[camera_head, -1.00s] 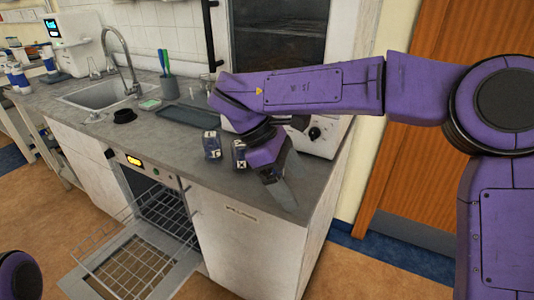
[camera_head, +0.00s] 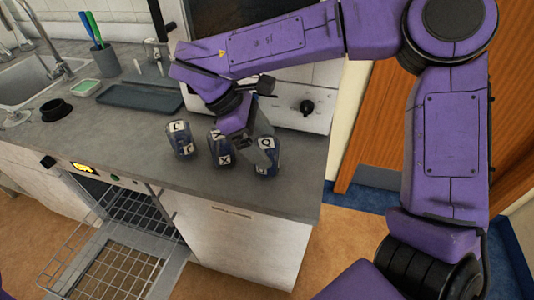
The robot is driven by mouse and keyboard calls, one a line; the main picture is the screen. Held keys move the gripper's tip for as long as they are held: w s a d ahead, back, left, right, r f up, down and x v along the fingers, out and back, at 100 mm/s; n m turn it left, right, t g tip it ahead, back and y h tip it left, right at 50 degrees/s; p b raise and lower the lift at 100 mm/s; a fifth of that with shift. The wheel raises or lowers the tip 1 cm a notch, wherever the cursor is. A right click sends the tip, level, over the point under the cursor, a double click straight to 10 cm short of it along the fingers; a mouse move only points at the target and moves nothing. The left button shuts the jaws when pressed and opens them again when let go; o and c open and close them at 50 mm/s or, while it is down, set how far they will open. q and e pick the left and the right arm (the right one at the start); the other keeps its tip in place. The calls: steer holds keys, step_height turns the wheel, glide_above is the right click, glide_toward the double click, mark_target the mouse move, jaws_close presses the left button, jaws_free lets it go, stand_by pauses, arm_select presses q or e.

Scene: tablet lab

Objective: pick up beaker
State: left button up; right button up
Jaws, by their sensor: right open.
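I cannot tell which one the task means. My right gripper (camera_head: 256,158) is open and points down between the X and Q containers, partly covering both. Whether a finger touches either is unclear. My left gripper is out of view.
A white oven-like appliance (camera_head: 305,97) stands behind the gripper. An open dishwasher (camera_head: 110,255) with a pulled-out rack is below the counter.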

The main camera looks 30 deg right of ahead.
steer(key=f, duration=0.1)
steer(key=d+f, duration=0.1)
steer(key=f, duration=0.1)
steer(key=d+f+p, duration=0.1)
steer(key=shift+w+f, duration=0.2)
steer(key=shift+w, duration=0.1)
steer(key=shift+s+d+f, duration=0.1)
steer(key=shift+s+f, duration=0.05)
steer(key=shift+s, duration=0.35)
steer(key=shift+w, duration=0.15)
steer(key=c, duration=1.1)
